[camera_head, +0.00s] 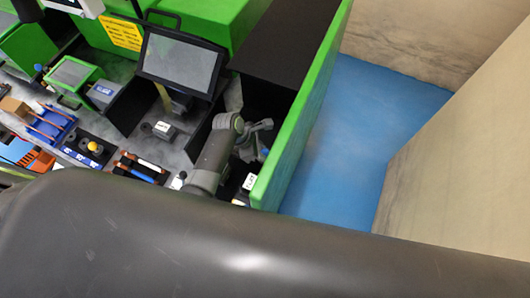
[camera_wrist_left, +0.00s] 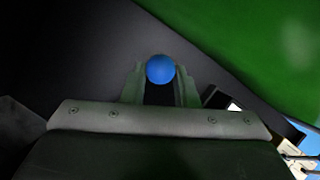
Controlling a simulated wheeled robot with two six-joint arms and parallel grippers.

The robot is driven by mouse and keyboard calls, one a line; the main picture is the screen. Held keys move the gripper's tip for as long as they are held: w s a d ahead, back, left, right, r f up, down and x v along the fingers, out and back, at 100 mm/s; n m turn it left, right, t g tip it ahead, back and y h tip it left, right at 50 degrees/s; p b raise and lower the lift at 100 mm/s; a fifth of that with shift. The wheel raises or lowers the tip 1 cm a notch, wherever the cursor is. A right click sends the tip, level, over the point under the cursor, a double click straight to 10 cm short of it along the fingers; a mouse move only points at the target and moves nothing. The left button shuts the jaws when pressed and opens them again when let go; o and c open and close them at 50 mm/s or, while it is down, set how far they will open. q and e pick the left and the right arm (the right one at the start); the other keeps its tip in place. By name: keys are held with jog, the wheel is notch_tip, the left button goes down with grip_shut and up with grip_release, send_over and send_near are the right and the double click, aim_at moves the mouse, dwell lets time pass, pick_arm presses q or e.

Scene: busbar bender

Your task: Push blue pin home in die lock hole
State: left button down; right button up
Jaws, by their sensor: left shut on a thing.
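The blue pin shows in the left wrist view as a round blue knob (camera_wrist_left: 160,69) between the two fingers of my left gripper (camera_wrist_left: 160,82), which is shut on it. The rest of the pin is hidden behind the knob. In the head view my left gripper (camera_head: 258,133) is small and partly in shadow, beside the green side panel, and I cannot make out the pin there. The die lock hole is not visible in either view, so I cannot tell how the pin sits to it. My right gripper is not in view.
A tall green panel (camera_head: 305,115) stands close on the right of my left gripper. A dark monitor (camera_head: 180,62) stands to its left. Blue floor (camera_head: 350,130) is clear beyond the panel.

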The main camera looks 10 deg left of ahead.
pick_arm(q)
jog(key=shift+r, duration=0.2)
jog(key=shift+r+p, duration=0.4)
jog(key=shift+r, duration=0.35)
jog(key=shift+r, duration=0.35)
jog(key=shift+r, duration=0.4)
jog(key=shift+r, duration=0.2)
jog(key=shift+r, duration=2.45)
jog(key=shift+s+f, duration=0.1)
